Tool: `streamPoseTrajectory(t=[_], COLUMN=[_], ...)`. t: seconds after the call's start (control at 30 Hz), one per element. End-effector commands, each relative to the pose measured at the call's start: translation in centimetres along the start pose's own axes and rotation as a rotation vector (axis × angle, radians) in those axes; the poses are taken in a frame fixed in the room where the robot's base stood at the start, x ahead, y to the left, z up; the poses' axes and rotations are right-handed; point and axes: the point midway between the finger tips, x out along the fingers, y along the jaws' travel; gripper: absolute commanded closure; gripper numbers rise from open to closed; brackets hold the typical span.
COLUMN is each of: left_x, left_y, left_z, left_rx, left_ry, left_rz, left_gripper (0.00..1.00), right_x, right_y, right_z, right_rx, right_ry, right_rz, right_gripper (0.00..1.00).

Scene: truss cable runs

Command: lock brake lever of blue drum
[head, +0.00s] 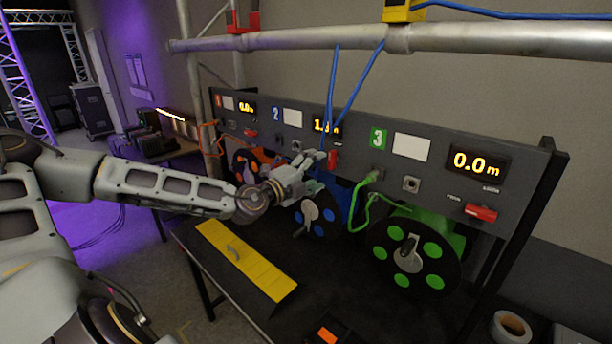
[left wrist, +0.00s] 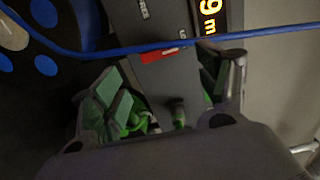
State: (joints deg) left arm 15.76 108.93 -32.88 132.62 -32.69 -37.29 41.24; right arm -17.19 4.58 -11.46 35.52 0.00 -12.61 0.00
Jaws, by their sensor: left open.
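The blue drum (head: 318,215) stands on the bench under panel section 2, a black flange with blue discs; its rim also shows at the upper left of the left wrist view (left wrist: 42,12). Its red brake lever (head: 332,159) is on the panel above it. In the left wrist view, the lever (left wrist: 168,54) lies between the spread fingers, by partly hidden lettering. My left gripper (head: 308,164) is open and empty, just left of the lever; its fingers (left wrist: 165,78) show in the wrist view. I cannot tell whether it touches the lever. My right gripper is out of view.
A blue cable (head: 357,85) runs from the overhead truss tube to the drum and crosses close to the gripper (left wrist: 150,47). The green drum (head: 418,252) with its green cable is at right, the orange drum (head: 250,160) at left. A yellow plate (head: 245,262) lies on the bench front.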

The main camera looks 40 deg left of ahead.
Motion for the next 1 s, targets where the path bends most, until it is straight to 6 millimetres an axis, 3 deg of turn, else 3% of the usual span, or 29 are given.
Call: streamPoseTrajectory(t=[0.5, 1.0], left_x=[-3.0, -3.3], left_y=[0.0, 0.0], left_z=[0.0, 0.0], left_rx=[0.0, -0.001], left_ry=[-0.001, -0.001], left_rz=[0.0, 0.0], left_gripper=[0.25, 0.25], right_x=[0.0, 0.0], right_y=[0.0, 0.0], right_z=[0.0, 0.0], right_rx=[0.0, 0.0], right_ry=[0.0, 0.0], right_rz=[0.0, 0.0], right_gripper=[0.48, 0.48])
